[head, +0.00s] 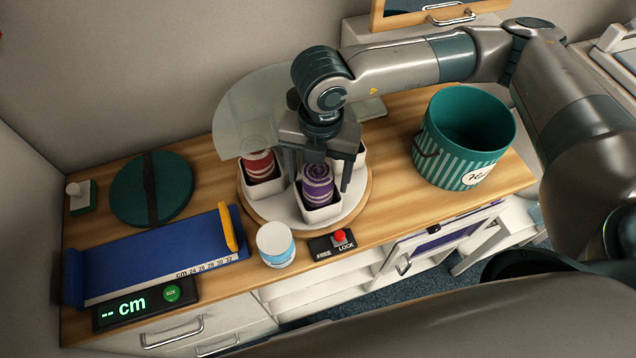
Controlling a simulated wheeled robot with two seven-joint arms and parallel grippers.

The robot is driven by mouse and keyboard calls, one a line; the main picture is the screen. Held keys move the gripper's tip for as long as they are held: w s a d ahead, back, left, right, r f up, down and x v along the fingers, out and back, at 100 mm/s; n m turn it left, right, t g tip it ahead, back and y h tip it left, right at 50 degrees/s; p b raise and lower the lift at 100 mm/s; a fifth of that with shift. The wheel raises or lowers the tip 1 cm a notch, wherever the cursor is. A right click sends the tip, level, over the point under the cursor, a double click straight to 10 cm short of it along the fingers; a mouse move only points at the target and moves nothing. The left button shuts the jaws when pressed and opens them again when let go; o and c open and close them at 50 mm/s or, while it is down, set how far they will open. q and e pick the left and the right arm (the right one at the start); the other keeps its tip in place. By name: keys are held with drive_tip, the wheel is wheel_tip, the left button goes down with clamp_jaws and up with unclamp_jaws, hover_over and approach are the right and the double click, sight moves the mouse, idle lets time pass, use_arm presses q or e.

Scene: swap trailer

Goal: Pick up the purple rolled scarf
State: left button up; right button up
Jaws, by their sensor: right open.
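The purple rolled scarf (318,185) stands upright in a small white square cup (321,214) at the front of a round white turntable with a wooden rim (291,222). My right gripper (317,183) points down over this cup, its fingers apart on either side of the scarf's upper part. I cannot tell whether the fingers touch it. A red rolled scarf (260,164) stands in another white cup (264,187) to the left. A third cup (360,157) is partly hidden behind the gripper. My left gripper is not in view.
A clear curved shield (243,110) stands behind the turntable. A green striped hat box (462,150) is to the right. A white jar (276,244) and a FREE/LOCK switch (332,242) with a red knob sit in front. A blue measuring board (150,255) lies left.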

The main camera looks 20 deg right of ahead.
idle(0.3)
drive_tip(key=c, duration=1.5)
drive_tip(key=shift+r, duration=0.1)
drive_tip(key=shift+r+b, duration=0.35)
drive_tip(key=shift+r, duration=0.2)
wheel_tip(320, 180, up, 8)
drive_tip(key=b, duration=0.2)
drive_tip(key=shift+f+b, duration=0.25)
drive_tip(key=shift+b, duration=0.15)
drive_tip(key=shift+r, duration=0.65)
